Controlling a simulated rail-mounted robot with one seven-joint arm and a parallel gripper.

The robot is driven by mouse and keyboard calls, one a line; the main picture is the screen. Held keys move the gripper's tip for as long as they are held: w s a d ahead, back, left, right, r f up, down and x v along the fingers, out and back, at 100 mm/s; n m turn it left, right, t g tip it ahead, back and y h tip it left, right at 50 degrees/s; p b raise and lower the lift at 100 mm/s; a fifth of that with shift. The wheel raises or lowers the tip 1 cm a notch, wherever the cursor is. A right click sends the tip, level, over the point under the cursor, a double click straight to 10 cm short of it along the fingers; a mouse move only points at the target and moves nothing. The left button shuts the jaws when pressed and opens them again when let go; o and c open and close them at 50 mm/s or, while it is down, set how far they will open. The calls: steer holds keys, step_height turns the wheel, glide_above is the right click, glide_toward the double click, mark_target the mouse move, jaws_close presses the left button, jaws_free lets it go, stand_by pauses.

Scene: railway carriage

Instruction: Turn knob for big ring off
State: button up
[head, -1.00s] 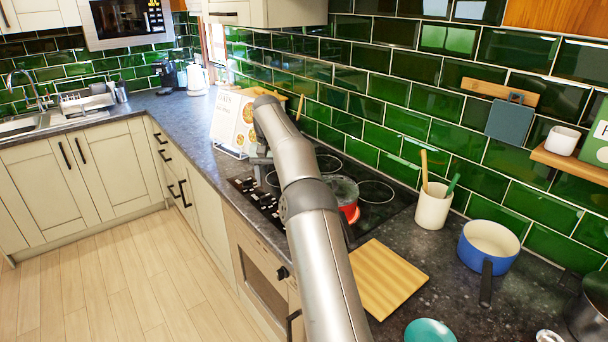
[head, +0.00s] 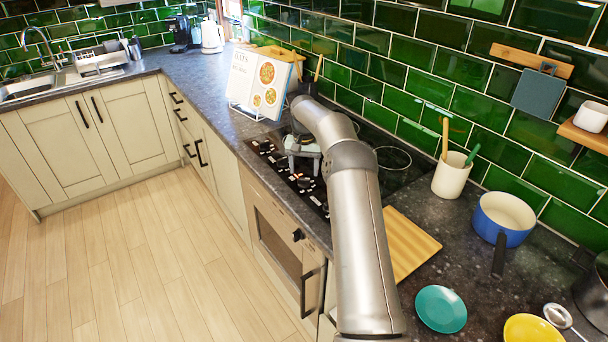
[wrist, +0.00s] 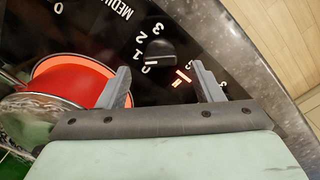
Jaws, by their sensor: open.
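A black knob (wrist: 160,52) stands on the black control panel in the wrist view, with white numbers around it and a red lit mark beside it. The word on the panel above reads "MEDIU", partly cut off. My gripper (wrist: 160,68) is open and empty. Its fingers lie to either side of the knob's lower part in the picture; I cannot tell whether they touch anything. In the head view my gripper (head: 302,152) hangs over the hob's control panel (head: 262,149). My arm hides much of the hob there. The big ring's own knob cannot be told apart.
A recipe stand (head: 262,78) is behind the hob. A cutting board (head: 410,245), utensil crock (head: 451,176) and blue pan (head: 503,218) are to the right. The floor in front is clear.

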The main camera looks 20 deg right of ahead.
mark_target(304, 178)
steer(key=shift+f+p, duration=0.3)
steer(key=shift+f, duration=1.5)
steer(key=c, duration=1)
steer(key=shift+n, duration=0.3)
steer(key=n+b, duration=0.1)
steer(key=n, duration=0.2)
steer(key=shift+n, duration=0.3)
steer(key=n, duration=0.4)
steer(key=shift+r+n+b, duration=0.1)
steer(key=shift+n+b, duration=0.25)
steer(key=shift+n, duration=0.05)
